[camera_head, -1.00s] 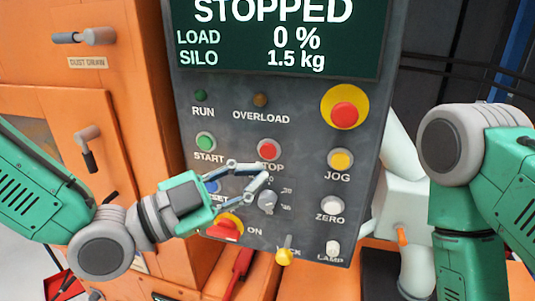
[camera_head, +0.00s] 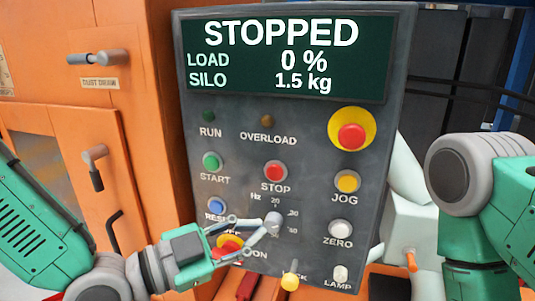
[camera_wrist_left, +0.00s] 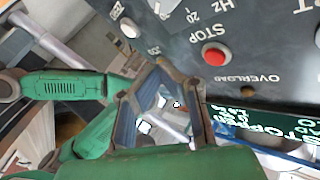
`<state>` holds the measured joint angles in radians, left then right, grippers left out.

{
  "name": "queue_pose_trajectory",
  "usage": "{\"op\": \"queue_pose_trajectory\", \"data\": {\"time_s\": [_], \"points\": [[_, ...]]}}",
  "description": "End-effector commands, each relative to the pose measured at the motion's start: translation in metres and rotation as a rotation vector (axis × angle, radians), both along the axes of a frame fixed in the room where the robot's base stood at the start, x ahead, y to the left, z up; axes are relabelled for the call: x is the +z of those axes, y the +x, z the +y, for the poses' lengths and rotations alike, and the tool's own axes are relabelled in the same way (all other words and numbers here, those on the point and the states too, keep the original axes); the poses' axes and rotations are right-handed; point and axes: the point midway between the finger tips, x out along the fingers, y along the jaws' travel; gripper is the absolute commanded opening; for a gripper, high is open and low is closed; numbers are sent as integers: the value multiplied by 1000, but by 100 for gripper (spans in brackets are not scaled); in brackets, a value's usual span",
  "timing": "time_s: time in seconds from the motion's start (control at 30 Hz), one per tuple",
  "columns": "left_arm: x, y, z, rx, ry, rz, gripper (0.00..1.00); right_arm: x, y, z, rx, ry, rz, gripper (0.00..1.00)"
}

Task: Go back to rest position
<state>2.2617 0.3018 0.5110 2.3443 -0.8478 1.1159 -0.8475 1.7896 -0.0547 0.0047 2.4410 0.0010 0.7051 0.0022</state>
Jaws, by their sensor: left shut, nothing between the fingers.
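The grey control panel (camera_head: 300,134) stands in front of me, and its display (camera_head: 285,60) reads STOPPED, load 0 %, silo 1.5 kg. My left gripper (camera_head: 272,228) is in front of the panel's lower half, by the Hz knob (camera_head: 276,218), and partly covers the red and yellow ON switch (camera_head: 229,244). I cannot tell whether it touches the panel. In the left wrist view the left gripper (camera_wrist_left: 162,66) is shut and empty, with the red STOP button (camera_wrist_left: 214,54) beyond it. My right arm shows at the right edge, its gripper out of view.
An orange cabinet (camera_head: 150,150) with handles stands left of the panel. A yellow-tipped lock lever (camera_head: 290,281) sticks out at the panel's bottom. A white pipe (camera_head: 407,170) is close on the right, between the panel and my right arm.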

Motion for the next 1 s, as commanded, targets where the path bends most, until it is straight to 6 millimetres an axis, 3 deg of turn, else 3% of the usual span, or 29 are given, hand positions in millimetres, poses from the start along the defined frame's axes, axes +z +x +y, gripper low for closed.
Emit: {"op": "queue_pose_trajectory", "data": {"time_s": [0.03,0.27,0.4,0.6,0.7,0.8,1.0], "points": [[-41,-1,5,24,32,103,0,-10,0,0,0,0,0,0],[-210,-27,55,221,173,626,0,-39,0,0,0,0,0,0],[-302,-63,99,392,257,926,0,-56,0,0,0,0,0,0],[-408,-135,176,712,377,1303,0,-81,0,0,0,0,0,0],[-442,-171,212,884,422,1440,0,-92,0,0,0,0,0,0],[-461,-198,241,1028,454,1526,0,-99,0,0,0,0,0,0],[-472,-221,265,1160,473,1587,0,-103,0,0,0,0,0,0]]}}
